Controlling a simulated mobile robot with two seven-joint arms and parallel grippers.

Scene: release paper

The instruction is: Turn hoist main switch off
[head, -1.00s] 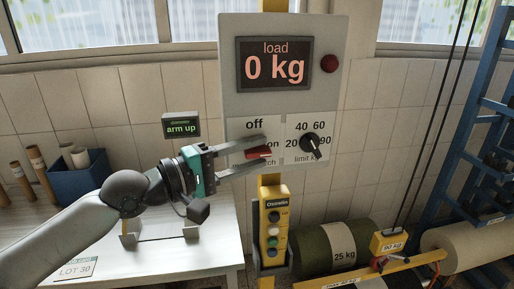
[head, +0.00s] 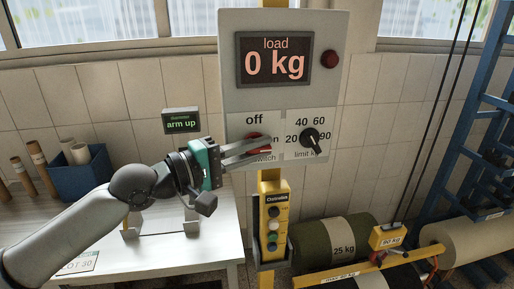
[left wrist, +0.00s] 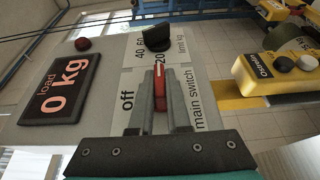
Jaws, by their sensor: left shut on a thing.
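The control panel (head: 235,104) hangs on a yellow post and carries the red main switch handle (head: 256,150), with "off" printed above it and the "on" label partly covered to its right. My left gripper (head: 271,143) comes in from the left and is shut on the handle, one finger above and one below it in the head view. In the left wrist view the red handle (left wrist: 160,90) stands between the two grey fingers and points straight away from the palm. "off" lies to its left and "main switch" to its right. My right gripper is not in view.
The black limit knob (head: 310,138) sits just right of the fingertips. The load display (head: 274,63) reads 0 kg, with a dark red lamp (head: 329,59) beside it. A yellow pendant (head: 272,222) hangs below. A white table (head: 190,262) stands at the left.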

